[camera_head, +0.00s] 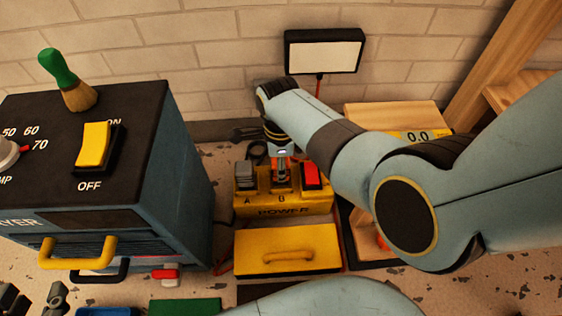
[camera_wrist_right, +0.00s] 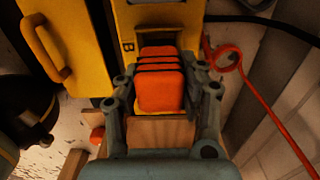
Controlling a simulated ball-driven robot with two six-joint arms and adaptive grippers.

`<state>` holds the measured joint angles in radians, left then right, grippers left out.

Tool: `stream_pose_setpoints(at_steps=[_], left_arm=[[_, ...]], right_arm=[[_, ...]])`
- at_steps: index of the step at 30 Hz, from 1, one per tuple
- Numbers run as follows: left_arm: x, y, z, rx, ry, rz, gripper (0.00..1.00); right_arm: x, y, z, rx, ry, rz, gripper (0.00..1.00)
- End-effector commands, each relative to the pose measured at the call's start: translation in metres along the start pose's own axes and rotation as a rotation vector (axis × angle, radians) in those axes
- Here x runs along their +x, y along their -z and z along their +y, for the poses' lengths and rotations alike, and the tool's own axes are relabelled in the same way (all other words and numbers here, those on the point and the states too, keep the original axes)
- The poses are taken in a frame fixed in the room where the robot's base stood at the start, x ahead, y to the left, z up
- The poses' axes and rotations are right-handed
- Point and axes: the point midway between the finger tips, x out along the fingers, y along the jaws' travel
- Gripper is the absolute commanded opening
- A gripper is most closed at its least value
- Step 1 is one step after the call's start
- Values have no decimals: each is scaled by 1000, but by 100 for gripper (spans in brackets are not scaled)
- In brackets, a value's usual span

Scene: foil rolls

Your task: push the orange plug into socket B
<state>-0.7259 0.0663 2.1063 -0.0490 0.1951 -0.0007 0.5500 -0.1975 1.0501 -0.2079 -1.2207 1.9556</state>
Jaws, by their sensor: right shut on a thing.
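The orange plug (camera_wrist_right: 160,82) has dark stripes and sits between the fingers of my right gripper (camera_wrist_right: 166,88). The gripper is shut on it. In the head view my right gripper (camera_head: 281,172) points down at the middle place, marked B, of the yellow power box (camera_head: 285,208). In the wrist view the letter B shows beside the plug's far end. The plug meets or hovers just over the box; how deep it sits is hidden. My left gripper (camera_head: 35,301) is at the lower left edge, fingers apart and empty, partly cut off.
A grey plug (camera_head: 246,176) stands over A, and a red one (camera_head: 312,176) right of B. A yellow lidded box (camera_head: 288,249) lies in front. The blue dryer (camera_head: 185,190) stands left. A small screen (camera_head: 323,52) stands behind. My right arm covers much of the right side.

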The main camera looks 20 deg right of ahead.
Motion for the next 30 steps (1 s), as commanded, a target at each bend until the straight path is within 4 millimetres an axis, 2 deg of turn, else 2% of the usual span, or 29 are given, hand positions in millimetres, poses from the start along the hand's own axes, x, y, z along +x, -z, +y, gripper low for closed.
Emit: stream_pose_setpoints(at_steps=[17,30], left_arm=[[8,-10,0,-2,-1,-19,40],[8,-9,0,-1,-1,-18,40]], right_arm=[[12,0,0,0,-1,0,5],[12,0,-1,0,1,0,5]])
